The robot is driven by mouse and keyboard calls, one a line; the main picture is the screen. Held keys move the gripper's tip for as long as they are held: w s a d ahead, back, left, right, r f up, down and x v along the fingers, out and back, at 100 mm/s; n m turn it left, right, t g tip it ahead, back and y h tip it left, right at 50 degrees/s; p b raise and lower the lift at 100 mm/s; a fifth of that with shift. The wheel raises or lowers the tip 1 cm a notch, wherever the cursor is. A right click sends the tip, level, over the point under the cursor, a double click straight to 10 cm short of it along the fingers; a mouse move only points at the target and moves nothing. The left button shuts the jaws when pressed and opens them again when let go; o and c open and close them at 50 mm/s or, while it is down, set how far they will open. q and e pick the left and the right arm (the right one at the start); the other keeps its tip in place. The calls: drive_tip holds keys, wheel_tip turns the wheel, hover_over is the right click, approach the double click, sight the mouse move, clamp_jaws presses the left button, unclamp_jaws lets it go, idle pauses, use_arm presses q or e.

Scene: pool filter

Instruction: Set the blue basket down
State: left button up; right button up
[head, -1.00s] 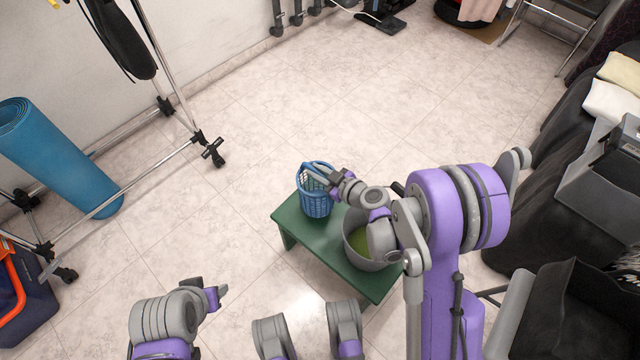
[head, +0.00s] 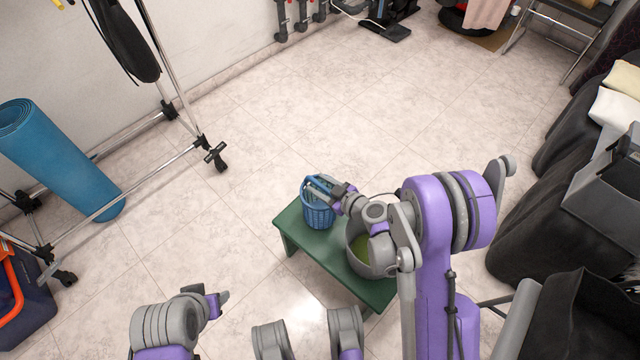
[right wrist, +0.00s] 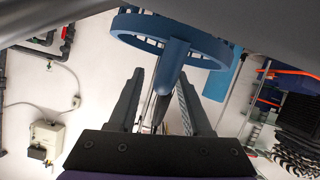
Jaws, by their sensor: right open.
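The blue basket (head: 319,214) is a small lattice tub on the far left end of a green bench (head: 290,226). It looks upright and appears to rest on the bench top. My right gripper (head: 322,184) is at the basket's top, by its handle. In the right wrist view, the blue basket's ring and handle (right wrist: 172,68) show close in front, with the handle between my right gripper's parted fingers (right wrist: 160,105). My left gripper (head: 220,299) is low at the left, away from the bench, and its jaw opening is unclear.
A grey pot (head: 357,258) with something green inside stands on the bench beside the basket, partly hidden by my right arm. A metal rack (head: 180,155) and a rolled blue mat (head: 60,155) are at the left. The floor beyond the bench is clear.

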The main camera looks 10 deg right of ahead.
drive_tip(key=shift+r, duration=0.15)
drive_tip(key=s+d+r+m+g+h, duration=0.2)
drive_tip(key=s+r+m, duration=0.1)
drive_tip(key=s, duration=0.6)
drive_tip(key=s+d+r+m+g+h+p, duration=0.1)
drive_tip(key=s+d+r+m+g+h, duration=0.1)
drive_tip(key=s+r, duration=0.4)
drive_tip(key=s+d+r+m+g+h+p, duration=0.1)
drive_tip(key=s+d+r+m+g+h, duration=0.2)
drive_tip(key=s, duration=1.1)
drive_tip(key=shift+s+r+m, duration=0.2)
drive_tip(key=shift+r+m, duration=0.3)
drive_tip(key=shift+r, duration=0.2)
